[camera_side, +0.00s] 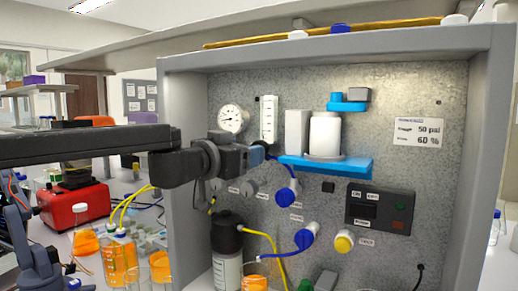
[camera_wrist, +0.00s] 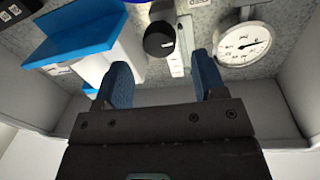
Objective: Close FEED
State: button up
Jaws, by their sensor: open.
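My gripper (camera_side: 258,157) is in front of the rig panel, below the clear flow meter. In the wrist view its two blue fingers (camera_wrist: 162,78) are apart with nothing held between them. A dark round knob (camera_wrist: 160,40) shows beyond the gap between the fingers, apart from them. In the side view, a row of knobs is on the panel below my gripper: grey knobs (camera_side: 249,186) and a blue knob (camera_side: 287,195). A lower blue knob (camera_side: 304,238) and a yellow knob (camera_side: 344,241) are further right. Labels are too small to read, so I cannot tell which is FEED.
A pressure gauge (camera_side: 233,119) and flow meter (camera_side: 268,118) are above my gripper. A blue shelf (camera_side: 350,168) with a white container (camera_side: 325,136) juts out at right. Below are a dark-topped bottle (camera_side: 227,240) and yellow and blue tubes. A control box (camera_side: 380,207) is at right.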

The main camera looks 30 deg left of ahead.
jog(key=w, duration=0.5)
jog(key=shift+w+d, duration=0.3)
jog(key=shift+w, duration=0.1)
jog(key=c, duration=0.9)
